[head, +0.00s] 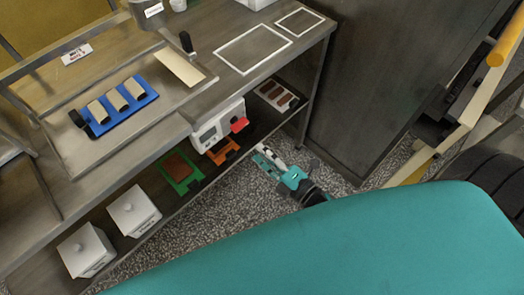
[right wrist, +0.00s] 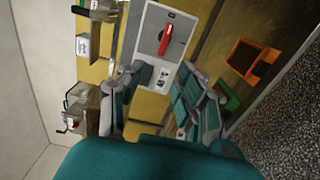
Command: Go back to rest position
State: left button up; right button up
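My right gripper (head: 268,158) is above the speckled floor, in front of the lower shelf, near the white control box (head: 218,125) with its red knob (head: 239,125). In the right wrist view its two fingers (right wrist: 160,85) are spread apart with nothing held between them. The control box (right wrist: 152,45) and red knob (right wrist: 164,40) show beyond the fingers in that view. My left gripper is in neither view.
A blue rack (head: 127,117) with pale bars sits on the worktop (head: 110,165). An orange frame (head: 222,152), a green tray (head: 179,185) and two white lidded containers (head: 134,211) are on the lower shelf. A dark cabinet (head: 350,90) stands to the right. Bare floor (head: 225,205) lies in front.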

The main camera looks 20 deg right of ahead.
jog(key=s+d+f+m+g+h, duration=0.1)
jog(key=s+f+m+g+h, duration=0.2)
jog(key=f, duration=0.6)
jog(key=s+d+f+m+g, duration=0.25)
jog(key=f+m, duration=0.25)
jog(key=f, duration=0.5)
jog(key=s+f+m+g+h, duration=0.2)
jog(key=s+f+m, duration=0.15)
jog(key=f, duration=0.55)
jog(key=s+d+f+m+g, duration=0.1)
jog(key=s+f+m+g, duration=0.3)
jog(key=s+f, duration=0.3)
jog(key=s+d+f+m+g+h, duration=0.1)
jog(key=s+f+m+g, duration=0.3)
jog(key=s, duration=1.1)
notch_tip(320, 180, down, 3)
jog(key=shift+s+d+f, duration=0.1)
jog(key=shift+s+d, duration=0.25)
jog(key=shift+d, duration=0.15)
